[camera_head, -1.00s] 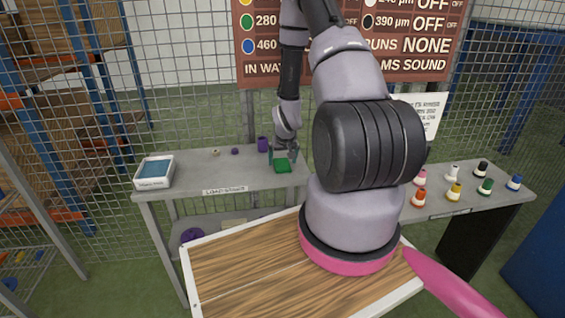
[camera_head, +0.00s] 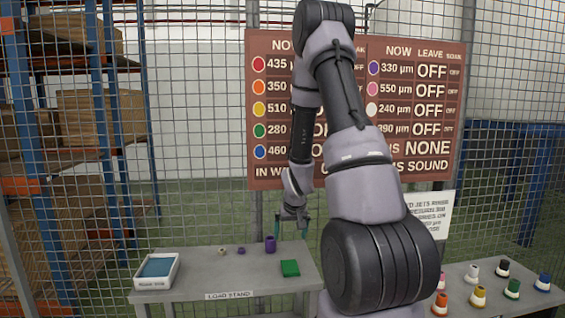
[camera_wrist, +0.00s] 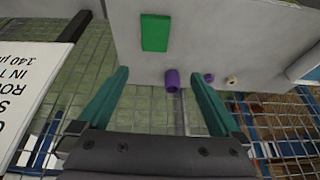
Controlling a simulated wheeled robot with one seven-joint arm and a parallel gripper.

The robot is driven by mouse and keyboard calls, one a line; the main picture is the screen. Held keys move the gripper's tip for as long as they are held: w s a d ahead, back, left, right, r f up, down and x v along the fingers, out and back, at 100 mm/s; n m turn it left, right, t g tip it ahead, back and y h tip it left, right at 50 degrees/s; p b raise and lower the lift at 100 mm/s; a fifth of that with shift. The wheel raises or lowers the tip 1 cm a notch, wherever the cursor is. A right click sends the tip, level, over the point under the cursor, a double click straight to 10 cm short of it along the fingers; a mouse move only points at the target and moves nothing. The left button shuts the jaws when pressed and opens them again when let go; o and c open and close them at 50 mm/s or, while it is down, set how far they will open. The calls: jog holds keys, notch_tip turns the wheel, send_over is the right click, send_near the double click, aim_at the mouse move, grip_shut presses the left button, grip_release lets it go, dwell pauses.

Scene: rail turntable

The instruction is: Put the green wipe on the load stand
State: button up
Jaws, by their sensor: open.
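The green wipe (camera_head: 290,268) lies flat on the grey load stand (camera_head: 205,285), to the right of the stand's label. It also shows in the wrist view (camera_wrist: 156,33), beyond the fingertips and left of the middle. My gripper (camera_head: 291,228) is above the back of the stand in the head view, apart from the wipe. The load stand's grey top (camera_wrist: 215,40) fills the upper middle there.
A purple cylinder (camera_head: 270,244), a small purple ring (camera_head: 241,251) and a pale ring (camera_head: 222,251) stand along the stand's back. A white tray with a blue pad (camera_head: 157,271) sits at its left end. Several coloured bottles (camera_head: 478,297) stand on the right table. Wire mesh rises behind.

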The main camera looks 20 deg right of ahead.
jog(key=s+a+r+t+y, duration=0.1)
jog(key=s+a+r, duration=0.2)
jog(key=r, duration=0.8)
jog(key=s+a+r, duration=0.2)
jog(key=a+r, duration=0.2)
jog(key=r, duration=0.6)
jog(key=s+a+r+y, duration=0.1)
jog(key=s+a+r, duration=0.2)
jog(key=s+r, duration=0.3)
jog(key=s+a+r+t+y, duration=0.1)
jog(key=s+a+r, duration=0.2)
jog(key=s+r, duration=0.4)
jog(key=s, duration=0.4)
jog(key=shift+r+m, duration=0.2)
jog(key=shift+m, duration=0.2)
jog(key=shift+a+t, duration=0.1)
jog(key=shift+t, duration=0.2)
